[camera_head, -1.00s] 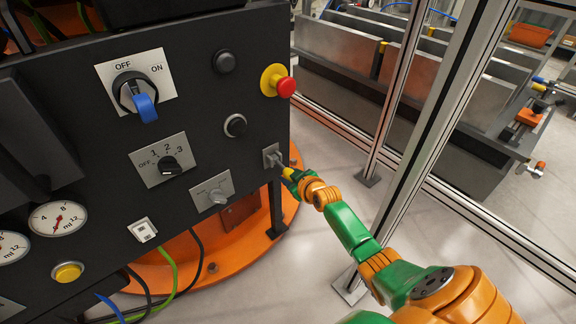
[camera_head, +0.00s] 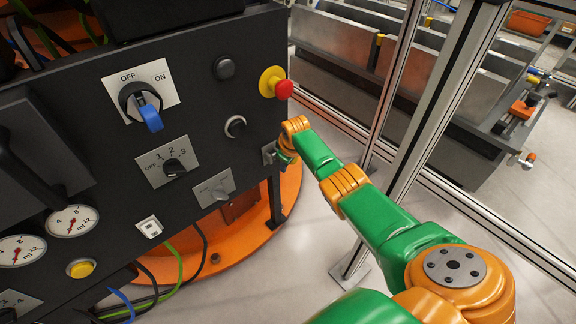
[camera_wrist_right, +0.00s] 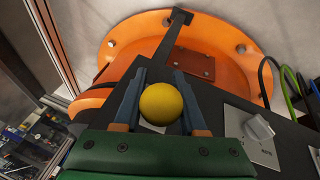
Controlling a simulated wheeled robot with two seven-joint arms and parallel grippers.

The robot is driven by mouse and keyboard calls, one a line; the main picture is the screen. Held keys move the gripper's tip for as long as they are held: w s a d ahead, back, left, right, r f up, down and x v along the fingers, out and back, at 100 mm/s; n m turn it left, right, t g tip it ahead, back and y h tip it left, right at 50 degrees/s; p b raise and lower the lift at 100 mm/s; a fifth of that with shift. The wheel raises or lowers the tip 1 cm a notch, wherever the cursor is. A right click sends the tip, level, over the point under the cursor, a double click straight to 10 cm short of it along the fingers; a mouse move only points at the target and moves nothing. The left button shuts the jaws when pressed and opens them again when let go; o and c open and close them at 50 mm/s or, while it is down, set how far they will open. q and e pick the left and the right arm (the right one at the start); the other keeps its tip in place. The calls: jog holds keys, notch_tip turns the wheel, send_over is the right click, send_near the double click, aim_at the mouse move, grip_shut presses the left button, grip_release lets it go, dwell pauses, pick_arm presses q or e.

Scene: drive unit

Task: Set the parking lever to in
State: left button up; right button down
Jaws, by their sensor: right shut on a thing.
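The parking lever shows by its yellow ball knob (camera_wrist_right: 161,103) in the right wrist view, between the two fingers of my right gripper (camera_wrist_right: 160,92). The gripper is shut on this knob. In the head view my right gripper (camera_head: 284,154) is at the lower right corner of the dark panel, in front of the lever's small grey plate (camera_head: 268,155). There the wrist hides the knob and most of the lever, so its exact position cannot be read. My left gripper is out of view.
A red emergency button (camera_head: 284,89) on a yellow base sits above my right gripper. A grey knob plate (camera_head: 214,188) is to its left, with a rotary switch (camera_head: 174,168) beyond. An aluminium post (camera_head: 432,110) stands close to the right of my forearm.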

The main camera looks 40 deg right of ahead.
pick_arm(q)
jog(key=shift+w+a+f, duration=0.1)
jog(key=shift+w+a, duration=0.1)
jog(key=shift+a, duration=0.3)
pick_arm(e)
jog(key=shift+r, duration=0.15)
jog(key=shift+w, duration=0.1)
jog(key=c, duration=0.9)
grip_release()
jog(key=o, duration=0.4)
jog(key=shift+o, duration=0.2)
jog(key=shift+r, duration=0.15)
jog(key=p+v, duration=0.6)
jog(key=shift+r, duration=0.25)
jog(key=shift+a+r+p, duration=0.1)
jog(key=shift+r+p, duration=0.05)
jog(key=shift+p, duration=0.15)
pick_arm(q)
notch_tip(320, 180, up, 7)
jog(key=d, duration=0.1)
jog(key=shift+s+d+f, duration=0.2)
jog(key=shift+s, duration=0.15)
